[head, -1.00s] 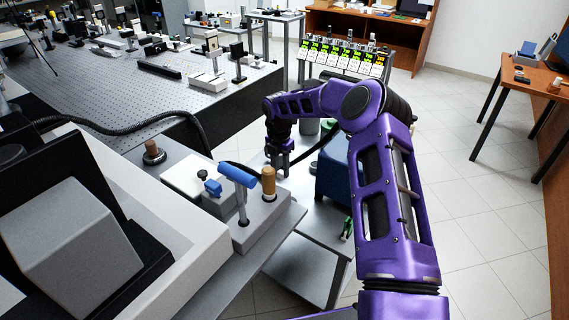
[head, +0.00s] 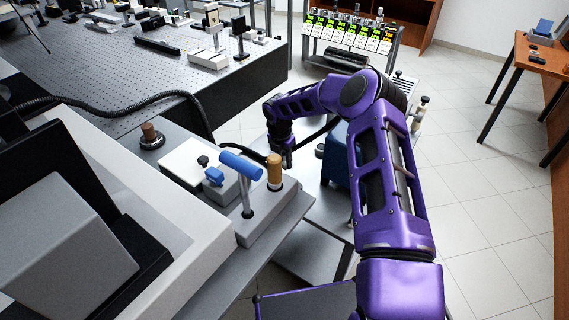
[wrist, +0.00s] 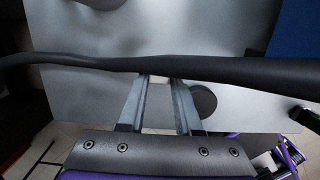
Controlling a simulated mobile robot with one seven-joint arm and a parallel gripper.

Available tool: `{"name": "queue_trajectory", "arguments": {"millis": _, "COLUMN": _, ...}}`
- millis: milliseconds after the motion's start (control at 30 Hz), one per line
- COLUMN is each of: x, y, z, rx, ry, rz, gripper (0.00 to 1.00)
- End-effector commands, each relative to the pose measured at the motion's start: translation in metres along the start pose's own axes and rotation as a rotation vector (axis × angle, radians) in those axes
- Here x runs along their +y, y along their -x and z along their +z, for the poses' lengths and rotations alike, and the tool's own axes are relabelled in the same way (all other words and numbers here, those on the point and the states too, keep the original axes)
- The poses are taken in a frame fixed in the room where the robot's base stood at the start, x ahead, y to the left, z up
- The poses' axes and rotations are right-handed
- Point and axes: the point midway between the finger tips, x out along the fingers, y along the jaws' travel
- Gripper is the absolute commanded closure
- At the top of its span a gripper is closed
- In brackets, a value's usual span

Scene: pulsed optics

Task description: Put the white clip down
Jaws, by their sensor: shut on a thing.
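My gripper (head: 287,158) hangs low over a grey worktop (head: 310,190), beyond the block with the blue and tan handles. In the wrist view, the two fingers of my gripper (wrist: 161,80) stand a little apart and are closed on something. A thick black hose (wrist: 230,70) crosses the picture at the fingertips and covers what lies beyond them. I cannot make out the white clip's outline: the pale patch between the fingers may be the clip or the worktop. Whether the held thing touches the worktop cannot be seen.
A blue box (head: 335,165) stands close right of my gripper. A block with a blue handle (head: 240,165) and a tan knob (head: 274,172) stands on the left bench. A rack of lit displays (head: 350,38) stands behind. A dark round spot (wrist: 203,100) lies right of the fingers.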

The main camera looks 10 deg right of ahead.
Motion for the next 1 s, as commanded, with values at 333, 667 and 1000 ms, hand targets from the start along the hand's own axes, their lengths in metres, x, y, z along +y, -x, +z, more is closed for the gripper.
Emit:
{"name": "queue_trajectory", "arguments": {"millis": 333, "x": 0.0, "y": -0.013, "z": -0.002, "rx": 0.001, "ry": -0.001, "rz": -0.001, "gripper": 0.56}}
{"name": "queue_trajectory", "arguments": {"millis": 667, "x": 0.0, "y": -0.013, "z": -0.002, "rx": 0.0, "ry": -0.001, "rz": 0.0, "gripper": 0.37}}
{"name": "queue_trajectory", "arguments": {"millis": 1000, "x": 0.0, "y": 0.026, "z": -0.001, "rx": -0.003, "ry": 0.0, "rz": 0.002, "gripper": 0.37}}
